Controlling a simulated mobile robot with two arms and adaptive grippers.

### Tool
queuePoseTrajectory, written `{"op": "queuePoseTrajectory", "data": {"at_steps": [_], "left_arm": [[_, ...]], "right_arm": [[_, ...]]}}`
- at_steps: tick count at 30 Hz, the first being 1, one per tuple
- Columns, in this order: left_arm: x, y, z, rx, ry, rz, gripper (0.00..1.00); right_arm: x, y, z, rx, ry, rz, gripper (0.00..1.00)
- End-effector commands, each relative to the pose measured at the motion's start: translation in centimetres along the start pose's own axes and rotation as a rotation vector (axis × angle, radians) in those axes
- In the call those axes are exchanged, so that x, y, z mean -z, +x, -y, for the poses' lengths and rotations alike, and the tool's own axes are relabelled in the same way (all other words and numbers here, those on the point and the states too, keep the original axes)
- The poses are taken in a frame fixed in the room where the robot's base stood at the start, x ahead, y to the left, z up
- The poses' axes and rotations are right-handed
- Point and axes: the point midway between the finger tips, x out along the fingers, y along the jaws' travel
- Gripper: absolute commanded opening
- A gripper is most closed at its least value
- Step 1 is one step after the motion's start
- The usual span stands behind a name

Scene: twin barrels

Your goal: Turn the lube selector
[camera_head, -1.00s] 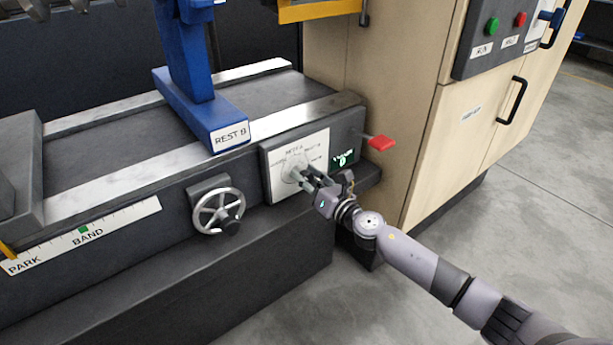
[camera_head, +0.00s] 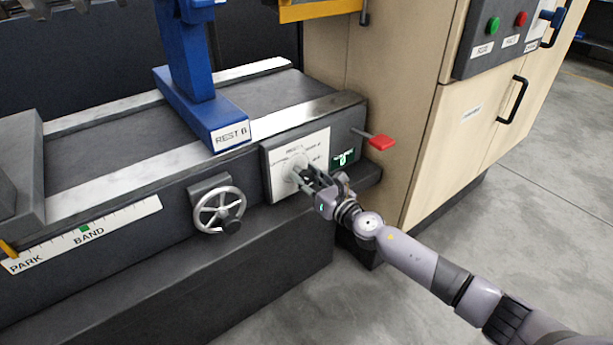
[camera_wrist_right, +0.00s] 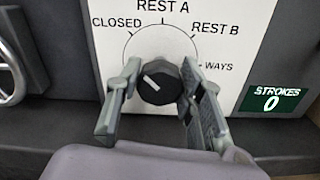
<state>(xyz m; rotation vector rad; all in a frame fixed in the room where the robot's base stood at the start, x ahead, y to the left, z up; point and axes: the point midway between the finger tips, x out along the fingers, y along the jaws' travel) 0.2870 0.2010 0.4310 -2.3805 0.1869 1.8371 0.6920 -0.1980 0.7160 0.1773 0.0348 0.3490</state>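The lube selector (camera_wrist_right: 158,82) is a round dark knob on a white label plate. Its pale pointer line slants to the upper left, roughly toward the CLOSED mark. In the head view the selector plate (camera_head: 283,187) is on the front of the machine bed. My right gripper (camera_head: 304,176) is in front of it. In the right wrist view its two fingers (camera_wrist_right: 160,92) stand apart on either side of the knob, close to its edges; any contact is hard to tell. My left gripper is not in view.
A green STROKES display (camera_wrist_right: 271,100) reads 0 beside the plate. A red-ended lever (camera_head: 381,142) sticks out to the right. A handwheel (camera_head: 219,210) is to the left.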

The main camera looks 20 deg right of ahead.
Motion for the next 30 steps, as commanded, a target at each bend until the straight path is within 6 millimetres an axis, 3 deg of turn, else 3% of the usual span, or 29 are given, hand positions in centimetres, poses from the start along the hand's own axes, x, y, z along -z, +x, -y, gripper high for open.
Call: {"op": "queuePoseTrajectory", "data": {"at_steps": [8, 19, 23, 30], "left_arm": [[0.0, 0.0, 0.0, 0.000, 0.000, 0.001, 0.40], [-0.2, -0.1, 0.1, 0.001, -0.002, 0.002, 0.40], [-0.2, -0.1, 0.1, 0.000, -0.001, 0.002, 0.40], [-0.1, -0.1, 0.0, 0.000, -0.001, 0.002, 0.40]], "right_arm": [[-0.1, 0.0, 0.0, 0.001, 0.001, 0.002, 0.54], [-0.1, -0.4, 0.1, 0.001, 0.001, 0.003, 0.54], [0.0, -2.1, 0.1, 0.001, 0.000, 0.001, 0.54], [0.1, -7.2, 0.0, 0.001, 0.000, -0.002, 0.54]]}}
